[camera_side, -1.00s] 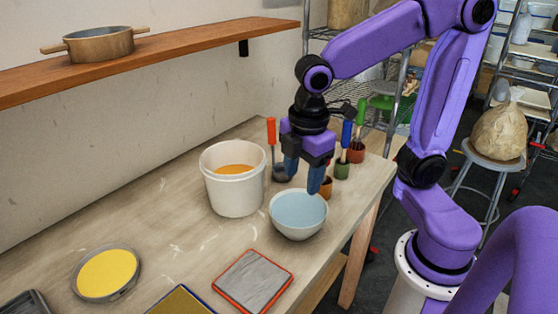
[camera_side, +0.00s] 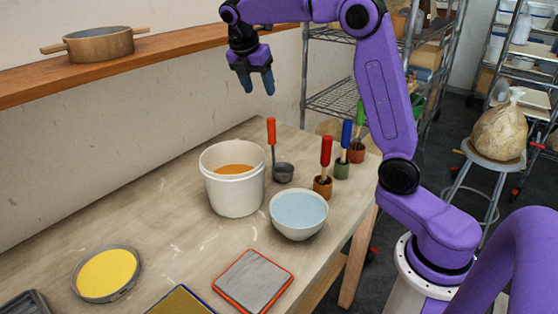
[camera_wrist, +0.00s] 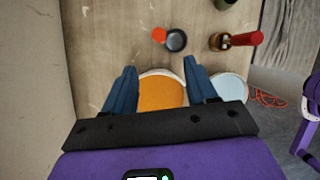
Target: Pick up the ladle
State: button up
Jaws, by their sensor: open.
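The ladle (camera_side: 272,146) has an orange-red handle and a dark grey bowl. It stands upright on the table behind the white bucket, and nothing holds it. In the wrist view the ladle (camera_wrist: 175,40) is seen from above, ahead of the fingertips, with its handle end to the left of its bowl. My gripper (camera_side: 258,84) is open and empty, high above the table, in front of the wall. In the wrist view my gripper (camera_wrist: 158,68) has its two blue fingers spread, with the bucket far below between them.
The white bucket (camera_side: 236,195) with orange contents stands left of the bowl of pale blue liquid (camera_side: 298,214). Red (camera_side: 325,158), blue (camera_side: 345,142) and green-handled (camera_side: 359,125) tools stand in small pots at right. A wooden shelf (camera_side: 170,58) with a pot runs along the wall.

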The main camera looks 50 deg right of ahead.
aim_at(269, 118)
jog(key=x, duration=1.2)
jog(key=shift+f, duration=0.1)
jog(key=shift+x, duration=2.6)
jog(key=shift+a, duration=0.1)
grip_shut()
